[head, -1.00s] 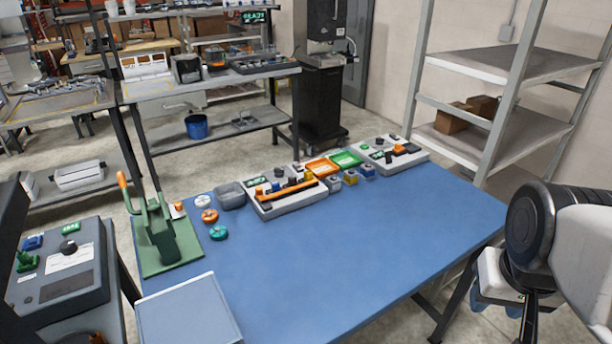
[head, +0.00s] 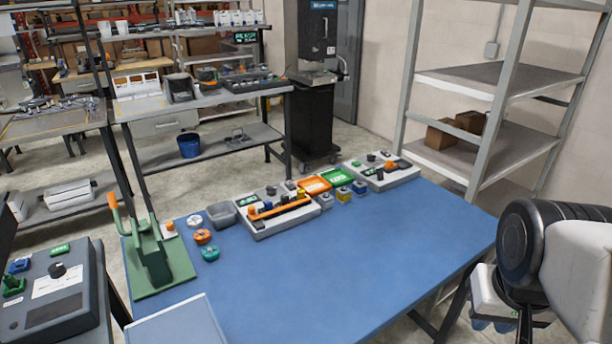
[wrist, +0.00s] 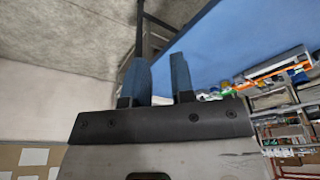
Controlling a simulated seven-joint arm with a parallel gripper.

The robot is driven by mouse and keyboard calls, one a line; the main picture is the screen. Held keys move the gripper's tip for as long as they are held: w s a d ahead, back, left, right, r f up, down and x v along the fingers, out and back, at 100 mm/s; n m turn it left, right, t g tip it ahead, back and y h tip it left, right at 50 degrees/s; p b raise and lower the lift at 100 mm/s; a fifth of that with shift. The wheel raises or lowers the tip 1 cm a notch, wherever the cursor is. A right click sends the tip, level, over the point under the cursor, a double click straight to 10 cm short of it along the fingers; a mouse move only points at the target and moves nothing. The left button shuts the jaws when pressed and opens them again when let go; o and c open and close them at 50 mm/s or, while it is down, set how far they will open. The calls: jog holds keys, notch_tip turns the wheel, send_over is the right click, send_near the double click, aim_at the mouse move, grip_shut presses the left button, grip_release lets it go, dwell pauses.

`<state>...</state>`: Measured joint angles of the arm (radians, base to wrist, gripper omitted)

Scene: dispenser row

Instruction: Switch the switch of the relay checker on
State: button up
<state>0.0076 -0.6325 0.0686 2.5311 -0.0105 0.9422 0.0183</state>
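No label naming the relay checker is readable, and I cannot tell which device it is or pick out its switch. A grey box (head: 88,268) with a dark knob, a small green display and a white label stands at the lower left of the head view. On the blue table, a pale panel (head: 283,231) carries an orange bar and small dark parts. A second pale panel (head: 398,179) with dark and orange parts lies farther right. My gripper is at the head view's right edge, partly hidden; in the wrist view (wrist: 159,82) its blue fingers are apart and empty.
The blue table (head: 330,270) is bare in its middle and front. A green press (head: 150,255), coloured round pieces (head: 203,237), a grey bin (head: 222,214) and orange and green trays (head: 314,185) line its left and back. A metal shelf unit (head: 500,80) stands behind right.

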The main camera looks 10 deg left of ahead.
jog(key=shift+w+a+r, duration=0.1)
jog(key=shift+w+r, duration=0.1)
jog(key=shift+w, duration=0.15)
grip_shut()
jog(key=w+a+r+m, duration=0.15)
jog(key=w+a, duration=0.35)
jog(key=w, duration=0.6)
jog(key=w+a+r+m, duration=0.1)
jog(key=w+a+r, duration=0.3)
jog(key=w, duration=0.7)
jog(key=w+a+r+m, duration=0.2)
jog(key=w+a, duration=0.4)
jog(key=w, duration=0.5)
jog(key=w+a+f+m, duration=0.1)
jog(key=w+a+f, duration=0.3)
jog(key=w+a, duration=0.4)
jog(key=w+a+f+m+g, duration=0.1)
jog(key=w+a+f, duration=0.3)
jog(key=w+a, duration=0.4)
jog(key=w+a+f+m+y, duration=0.1)
jog(key=w+a+f, duration=0.3)
jog(key=w+a, duration=0.5)
jog(key=a+m, duration=0.1)
jog(key=a, duration=0.3)
jog(key=shift+a+f, duration=0.25)
jog(key=shift+a, duration=0.15)
